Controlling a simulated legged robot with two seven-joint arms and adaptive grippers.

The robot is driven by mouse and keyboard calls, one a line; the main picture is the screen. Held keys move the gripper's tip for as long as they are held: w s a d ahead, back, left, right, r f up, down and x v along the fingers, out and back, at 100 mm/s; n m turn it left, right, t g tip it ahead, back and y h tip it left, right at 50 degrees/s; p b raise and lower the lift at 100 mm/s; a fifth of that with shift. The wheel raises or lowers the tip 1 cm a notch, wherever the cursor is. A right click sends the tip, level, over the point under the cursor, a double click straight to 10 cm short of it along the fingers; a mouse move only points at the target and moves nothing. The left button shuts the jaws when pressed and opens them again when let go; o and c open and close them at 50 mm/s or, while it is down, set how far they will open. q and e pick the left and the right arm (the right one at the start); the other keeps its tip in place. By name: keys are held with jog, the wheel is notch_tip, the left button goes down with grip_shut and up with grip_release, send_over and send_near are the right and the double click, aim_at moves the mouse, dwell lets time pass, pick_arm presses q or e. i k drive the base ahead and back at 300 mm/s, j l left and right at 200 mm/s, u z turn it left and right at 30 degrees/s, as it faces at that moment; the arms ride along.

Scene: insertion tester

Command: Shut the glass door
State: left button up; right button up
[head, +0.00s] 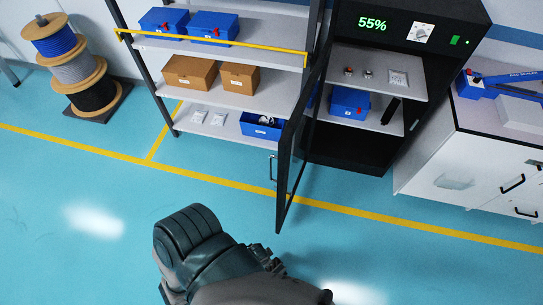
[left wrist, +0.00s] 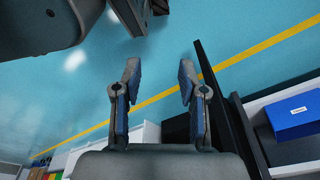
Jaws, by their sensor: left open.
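The glass door (head: 290,165) stands open in the head view, its black frame jutting toward me from the left side of the black cabinet (head: 350,148). Its handle (head: 271,167) is on the left face. My left gripper (left wrist: 158,78) is open and empty in the left wrist view, its two blue-padded fingers spread apart over the floor. A dark frame (left wrist: 226,105), which looks like the door, runs just right of the right finger; I cannot tell whether they touch. In the head view my arm is below and left of the door, and its fingers are not clear. My right gripper is not clearly seen.
A shelf rack (head: 270,51) with blue and brown boxes stands left of the cabinet. A white cabinet (head: 470,160) stands right. Cable spools (head: 70,60) stand far left. The floor (head: 380,245) before the door is clear. A blue box (left wrist: 296,117) shows in the wrist view.

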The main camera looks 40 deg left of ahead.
aim_at(294, 144)
jog(key=j, duration=0.9)
jog(key=k+j, duration=0.1)
jog(key=j, duration=0.8)
